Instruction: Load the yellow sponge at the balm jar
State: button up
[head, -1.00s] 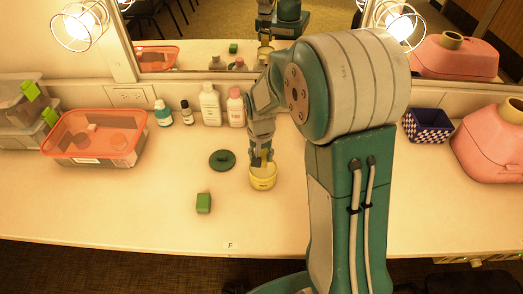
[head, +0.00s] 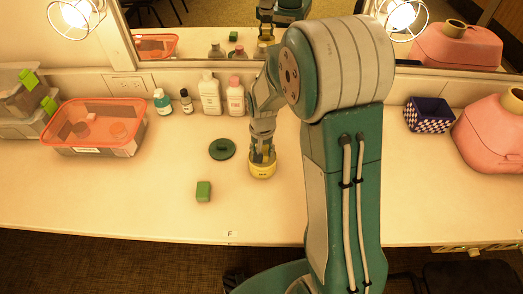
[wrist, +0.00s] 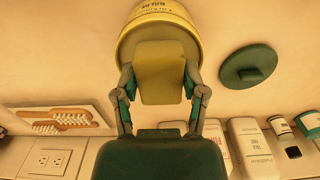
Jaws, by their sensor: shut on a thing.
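The yellow balm jar (head: 262,172) stands upright and uncapped on the counter; its rim and lettered side show at the top of the wrist view (wrist: 155,16). My gripper (head: 262,157) is directly over the jar, with its fingers low at the mouth. In the wrist view my gripper (wrist: 158,82) is shut on the yellow sponge (wrist: 162,85), one finger on each side. The sponge overlaps the jar opening there, and I cannot tell how far it is inside. A dark green round lid (head: 222,149) lies left of the jar, also visible in the wrist view (wrist: 248,67).
A green block (head: 203,191) lies at front left of the jar. Several bottles (head: 210,94) line the mirror wall. An orange-rimmed bin (head: 95,128) stands left; a checkered box (head: 428,115) and pink case (head: 492,135) stand right. The front counter is mostly clear.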

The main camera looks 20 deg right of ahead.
aim_at(262, 151)
jog(key=shift+f, duration=0.5)
dwell(1.4)
jog(key=shift+r, duration=3.55)
